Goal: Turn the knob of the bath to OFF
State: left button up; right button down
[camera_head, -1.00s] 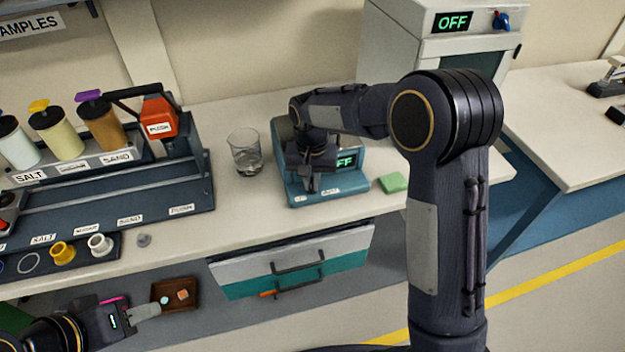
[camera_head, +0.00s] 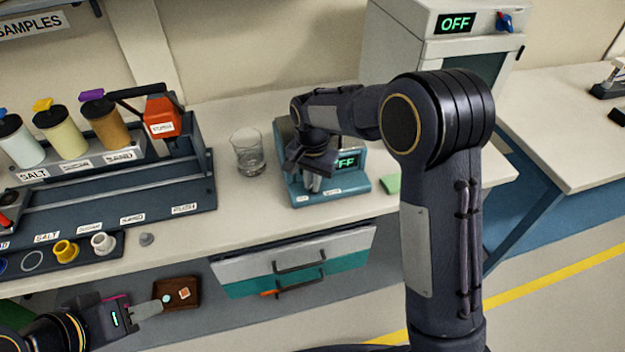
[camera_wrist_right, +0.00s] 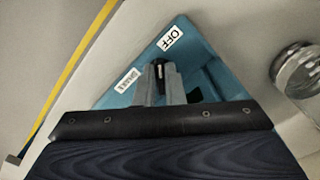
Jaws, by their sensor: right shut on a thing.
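The bath is a teal bench unit (camera_head: 352,187) with a dark display, partly hidden by my right arm; the visible letters "FF" glow green. Two white labels sit along its front; in the right wrist view one on the teal front (camera_wrist_right: 196,78) reads "OFF" and the other is hard to read. My right gripper (camera_head: 312,184) is down at the bath's front. In the right wrist view its fingers (camera_wrist_right: 160,82) are shut on a small dark knob (camera_wrist_right: 158,68) with a light mark, mostly hidden between them. My left gripper (camera_head: 148,310) hangs low at the left, its finger gap unclear.
A glass beaker (camera_head: 248,152) stands close left of the bath. A green block (camera_head: 393,184) lies right of it, partly behind my arm. A grey cabinet (camera_head: 398,45) with an "OFF" display stands behind. A rack (camera_head: 190,165) with bottles fills the left.

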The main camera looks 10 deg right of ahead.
jog(key=c, duration=1.5)
grip_release()
notch_tip(320, 180, up, 8)
jog(key=shift+f, duration=0.25)
jog(key=shift+r, duration=0.2)
